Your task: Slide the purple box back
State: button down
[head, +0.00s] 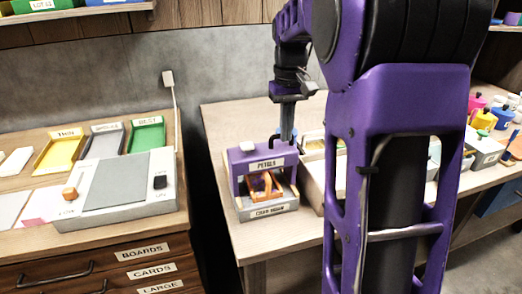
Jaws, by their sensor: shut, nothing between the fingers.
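The purple box (240,163) is an arch-like frame with a label reading PETALS. It stands over a grey base (250,213) with its own label, near the left front of the right-hand table. An orange piece (264,186) shows in the opening under the purple box. My gripper (287,137) points down at the top right of the purple box. It is shut and holds nothing. The fingertips are small and partly hidden, so I cannot tell whether they touch the box.
Pale trays (311,180) stand close on the right of the purple box, partly behind my arm. A grey machine (115,190) and coloured trays (146,136) fill the left-hand counter. A dark gap separates the two worktops. Bare wood (222,122) lies behind the box.

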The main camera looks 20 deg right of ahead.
aim_at(285, 152)
jog(key=shift+f+b, duration=0.35)
jog(key=shift+f, duration=1.15)
jog(key=shift+w+r+p, duration=0.15)
jog(key=shift+w+p, duration=0.4)
jog(key=w+p, duration=1)
jog(key=w, duration=0.4)
jog(key=shift+w, duration=0.2)
jog(key=shift+s+r, duration=0.4)
notch_tip(285, 152, up, 8)
dwell(0.7)
